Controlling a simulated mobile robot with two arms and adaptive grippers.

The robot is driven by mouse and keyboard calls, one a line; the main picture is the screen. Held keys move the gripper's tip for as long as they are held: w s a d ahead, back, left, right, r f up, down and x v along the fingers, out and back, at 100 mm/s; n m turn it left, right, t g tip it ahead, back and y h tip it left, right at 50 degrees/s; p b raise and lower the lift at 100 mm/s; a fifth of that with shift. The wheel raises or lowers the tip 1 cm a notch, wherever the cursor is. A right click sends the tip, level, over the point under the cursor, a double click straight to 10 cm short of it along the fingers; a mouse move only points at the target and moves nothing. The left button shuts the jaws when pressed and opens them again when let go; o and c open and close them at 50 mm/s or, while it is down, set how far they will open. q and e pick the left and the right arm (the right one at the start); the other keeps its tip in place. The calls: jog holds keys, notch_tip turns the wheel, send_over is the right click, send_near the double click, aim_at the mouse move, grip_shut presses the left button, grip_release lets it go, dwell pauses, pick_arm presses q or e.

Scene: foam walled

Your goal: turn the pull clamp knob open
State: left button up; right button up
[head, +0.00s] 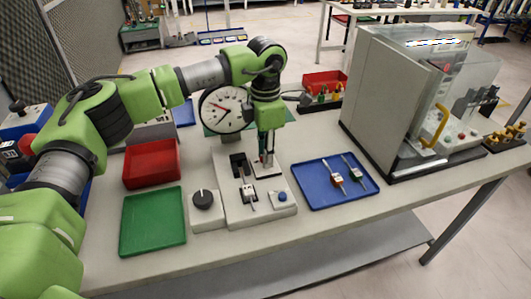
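A black round knob (203,198) with a light pointer line sits on a small pale box at the left of a pale test fixture (235,212). The line points roughly away from me. A small metal-and-white piece (248,192) lies in the middle of the fixture, and a blue button (282,197) is at its right. My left gripper (266,160) points down over the fixture's back right, behind and right of the knob and apart from it. My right gripper is not in view.
A green tray (153,222) and red tray (151,164) stand left of the fixture. A blue tray (318,195) with two small tools is at the right. A dial gauge (222,109) stands behind. A grey machine (385,95) with a clear cover fills the right.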

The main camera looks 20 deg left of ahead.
pick_arm(q)
jog(key=shift+o, duration=1.3)
jog(key=shift+r, duration=0.1)
notch_tip(320, 180, up, 12)
